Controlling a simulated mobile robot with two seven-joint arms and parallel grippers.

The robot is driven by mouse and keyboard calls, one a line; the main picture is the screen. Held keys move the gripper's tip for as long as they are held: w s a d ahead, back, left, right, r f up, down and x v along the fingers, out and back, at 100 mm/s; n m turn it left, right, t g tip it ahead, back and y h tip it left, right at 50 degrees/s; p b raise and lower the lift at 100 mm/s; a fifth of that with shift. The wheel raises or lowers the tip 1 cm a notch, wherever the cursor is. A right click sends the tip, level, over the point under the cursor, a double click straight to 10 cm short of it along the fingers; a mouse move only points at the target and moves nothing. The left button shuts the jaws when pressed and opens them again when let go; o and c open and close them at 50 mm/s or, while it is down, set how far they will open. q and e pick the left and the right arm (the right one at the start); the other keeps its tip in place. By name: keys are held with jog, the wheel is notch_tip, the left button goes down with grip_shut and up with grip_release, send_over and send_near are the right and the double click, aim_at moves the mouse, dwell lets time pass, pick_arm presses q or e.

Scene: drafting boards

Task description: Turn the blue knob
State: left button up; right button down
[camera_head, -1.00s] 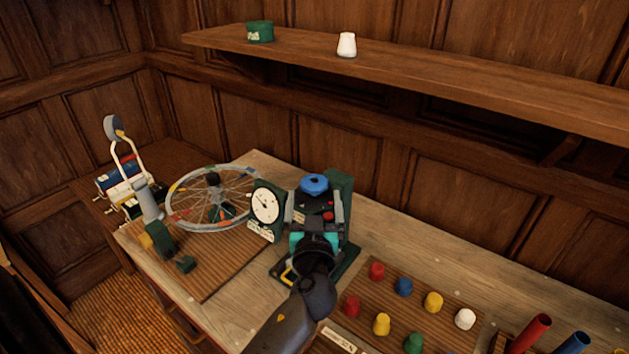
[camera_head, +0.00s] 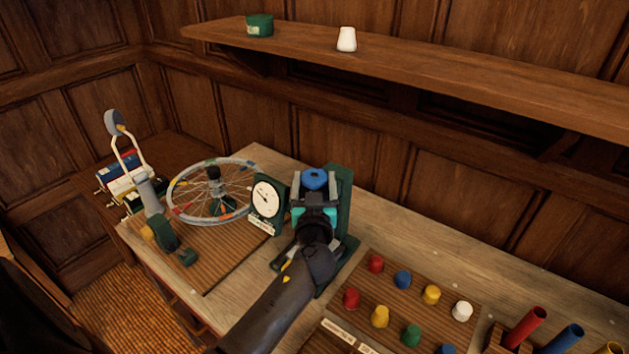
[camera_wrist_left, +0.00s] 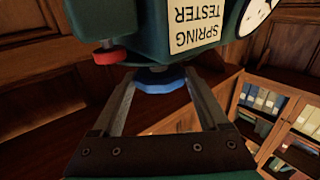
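The blue knob (camera_head: 314,179) is a round, scalloped disc on the dark green spring tester (camera_head: 339,208). In the left wrist view the knob (camera_wrist_left: 160,80) sits between the tips of my two grey fingers, under the tester's body. My left gripper (camera_head: 314,187) is open, with one finger on each side of the knob. Little space shows at its sides, and I cannot tell whether either finger touches it. The tester's label (camera_wrist_left: 197,22) appears upside down in the wrist view. My left gripper and arm hide much of the tester's front. My right gripper is not in view.
A round dial gauge (camera_head: 265,198) stands close left of my gripper. A spoked wheel (camera_head: 211,191) is farther left. A board of coloured pegs (camera_head: 447,306) lies to the right. A red part (camera_wrist_left: 109,55) sits beside the left finger. A shelf (camera_head: 430,67) runs above.

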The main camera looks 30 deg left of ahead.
pick_arm(q)
jog(key=c, duration=0.8)
jog(key=shift+h, duration=0.3)
